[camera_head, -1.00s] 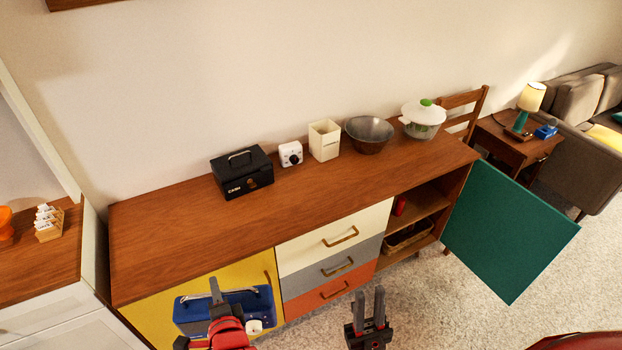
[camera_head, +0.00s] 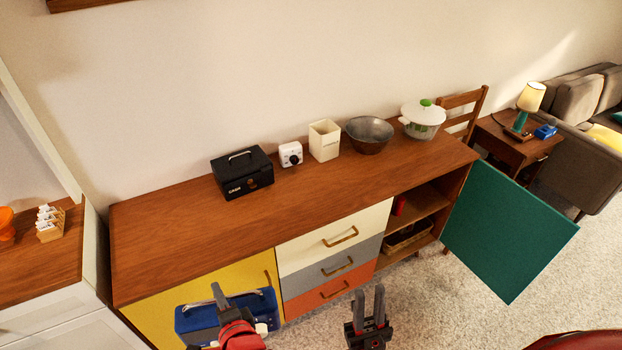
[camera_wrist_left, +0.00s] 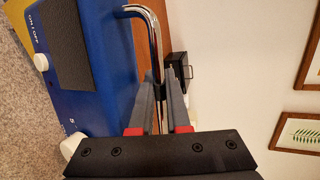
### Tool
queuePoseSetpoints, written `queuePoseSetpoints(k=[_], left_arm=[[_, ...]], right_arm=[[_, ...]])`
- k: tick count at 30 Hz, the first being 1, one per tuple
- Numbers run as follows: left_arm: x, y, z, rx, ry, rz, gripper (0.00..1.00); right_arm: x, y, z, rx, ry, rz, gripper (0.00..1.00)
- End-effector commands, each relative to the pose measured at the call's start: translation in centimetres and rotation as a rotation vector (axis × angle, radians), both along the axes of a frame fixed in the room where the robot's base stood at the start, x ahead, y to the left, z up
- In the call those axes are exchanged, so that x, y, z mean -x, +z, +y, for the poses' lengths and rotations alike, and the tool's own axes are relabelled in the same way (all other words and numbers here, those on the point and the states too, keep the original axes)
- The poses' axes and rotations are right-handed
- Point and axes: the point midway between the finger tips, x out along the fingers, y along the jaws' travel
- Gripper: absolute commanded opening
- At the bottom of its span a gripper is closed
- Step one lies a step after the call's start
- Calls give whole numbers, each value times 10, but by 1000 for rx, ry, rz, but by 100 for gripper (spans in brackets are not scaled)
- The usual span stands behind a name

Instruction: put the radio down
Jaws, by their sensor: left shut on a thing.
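The blue radio (camera_head: 196,319) hangs in front of the yellow cabinet door in the head view. My left gripper (camera_head: 220,297) is at the radio's handle. In the left wrist view the radio (camera_wrist_left: 102,98) fills the left side, with a dark speaker panel, white knobs and a chrome handle (camera_wrist_left: 154,40). The left gripper's fingers (camera_wrist_left: 165,85) are shut on that handle. My right gripper (camera_head: 369,295) is apart from everything, in front of the drawers, with its two fingers spread and nothing between them.
The wooden hutch top (camera_head: 190,232) is bare along its left and front. A black cash box (camera_head: 242,172), white device (camera_head: 290,154), cream container (camera_head: 324,141), metal bowl (camera_head: 369,135) and lidded pot (camera_head: 423,119) line its back. The green door (camera_head: 508,231) stands open at right.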

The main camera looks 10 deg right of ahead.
Motion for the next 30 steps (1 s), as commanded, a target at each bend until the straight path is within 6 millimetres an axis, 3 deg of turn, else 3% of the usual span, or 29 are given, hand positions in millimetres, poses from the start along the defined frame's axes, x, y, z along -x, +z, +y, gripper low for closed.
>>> queuePoseSetpoints(k=[3,19,30], left_arm=[[8,7,-3,1,26,-5,0],[11,8,-3,6,43,-7,0],[29,16,-2,15,107,-15,0]], right_arm=[[0,3,0,0,0,0,27],[0,4,0,0,0,0,27],[0,8,0,0,0,0,27]])
